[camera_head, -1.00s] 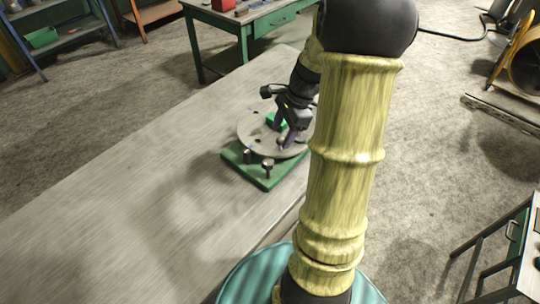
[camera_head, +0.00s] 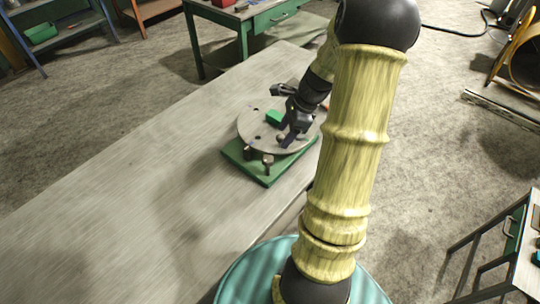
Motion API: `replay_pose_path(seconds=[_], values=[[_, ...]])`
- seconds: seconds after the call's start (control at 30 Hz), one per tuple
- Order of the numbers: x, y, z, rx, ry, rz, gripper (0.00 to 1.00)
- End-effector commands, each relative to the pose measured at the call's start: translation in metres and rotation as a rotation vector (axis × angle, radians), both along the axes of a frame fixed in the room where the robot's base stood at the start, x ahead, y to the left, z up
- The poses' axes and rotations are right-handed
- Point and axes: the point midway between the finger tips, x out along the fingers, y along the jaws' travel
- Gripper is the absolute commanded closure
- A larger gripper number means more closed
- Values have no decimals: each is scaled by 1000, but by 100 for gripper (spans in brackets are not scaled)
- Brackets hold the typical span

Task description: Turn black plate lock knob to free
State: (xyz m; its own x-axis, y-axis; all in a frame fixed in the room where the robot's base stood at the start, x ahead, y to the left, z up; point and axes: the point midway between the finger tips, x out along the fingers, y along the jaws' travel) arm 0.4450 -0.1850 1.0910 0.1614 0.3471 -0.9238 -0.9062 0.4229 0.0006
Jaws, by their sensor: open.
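A round grey plate (camera_head: 250,130) with dark holes sits on a green square base (camera_head: 238,156) near the bench's right edge. A small dark knob (camera_head: 248,153) stands at the plate's front edge on the base. A second post with a paler top (camera_head: 268,161) stands just right of it. I cannot tell which one is the lock knob, or how it is turned. My gripper (camera_head: 286,139) is open over the plate's right part, near a small rounded grey piece there. Its fingers partly hide that piece, and I cannot tell whether they touch it.
A green block (camera_head: 275,117) lies on the plate, left of my gripper. The long grey bench (camera_head: 130,190) is clear to the left. A green table (camera_head: 245,25) stands behind.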

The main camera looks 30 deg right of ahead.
Motion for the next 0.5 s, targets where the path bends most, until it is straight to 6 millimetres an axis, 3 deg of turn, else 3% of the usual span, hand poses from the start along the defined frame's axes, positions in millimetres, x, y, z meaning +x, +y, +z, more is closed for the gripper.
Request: replay_pose_path(seconds=[0.5], values=[[14, 32, -82, 4, 3, 1, 45]])
